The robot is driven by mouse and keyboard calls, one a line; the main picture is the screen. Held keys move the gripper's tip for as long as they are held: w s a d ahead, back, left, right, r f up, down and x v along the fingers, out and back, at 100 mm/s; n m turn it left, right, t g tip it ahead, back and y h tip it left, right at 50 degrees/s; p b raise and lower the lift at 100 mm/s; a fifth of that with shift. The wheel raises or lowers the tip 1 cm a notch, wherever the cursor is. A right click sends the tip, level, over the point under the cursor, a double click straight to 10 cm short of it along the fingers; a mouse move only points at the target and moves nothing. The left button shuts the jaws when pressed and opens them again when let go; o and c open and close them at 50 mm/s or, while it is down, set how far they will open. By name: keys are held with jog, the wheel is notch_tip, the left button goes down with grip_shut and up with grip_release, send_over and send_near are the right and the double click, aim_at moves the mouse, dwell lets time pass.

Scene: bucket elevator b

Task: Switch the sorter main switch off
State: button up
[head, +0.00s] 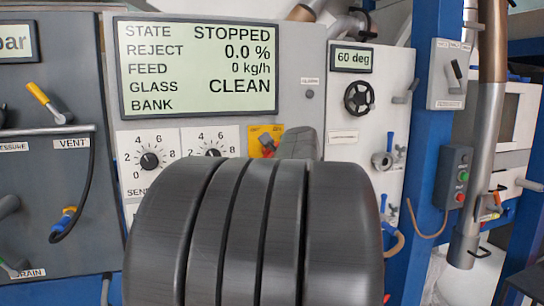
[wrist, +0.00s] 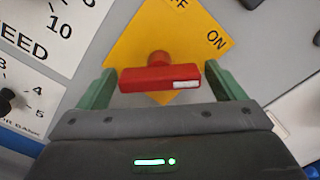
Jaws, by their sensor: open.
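The sorter main switch is a red bar handle (wrist: 160,78) on a yellow plate (wrist: 133,45) in the wrist view. The plate has ON printed at its right corner and a partly cut-off label ending in FF at the top. The handle lies across the picture, its white mark at the right end, nearer the ON side. My gripper (wrist: 160,71) is open, with one green finger beyond each end of the handle. I cannot tell whether they touch it. In the head view the yellow plate (head: 259,131) shows beside my arm, which hides much of the switch.
The panel display (head: 196,68) reads STOPPED, 0 kg/h and CLEAN. Dial knobs (head: 150,160) sit left of the switch. A black handwheel (head: 359,97) and a blue post with a lever box (head: 452,75) stand to the right. My arm fills the lower middle.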

jog(key=shift+c, duration=0.4)
jog(key=c, duration=0.9)
jog(key=shift+f+n+b, duration=0.1)
jog(key=shift+n+b, duration=0.2)
jog(key=shift+b, duration=0.05)
jog(key=n+b, duration=0.3)
jog(key=shift+n, duration=0.4)
jog(key=n+b, duration=0.4)
jog(key=shift+d, duration=0.1)
jog(key=n+b, duration=0.1)
jog(key=n, duration=0.1)
jog(key=n+b, duration=0.1)
jog(key=n, duration=0.1)
jog(key=n+b, duration=0.1)
jog(key=b, duration=0.1)
jog(key=shift+r+n, duration=0.25)
jog(key=shift+n, duration=0.15)
jog(key=shift+r+n+b, duration=0.15)
jog(key=shift+n+b, duration=1.2)
jog(key=shift+n, duration=0.45)
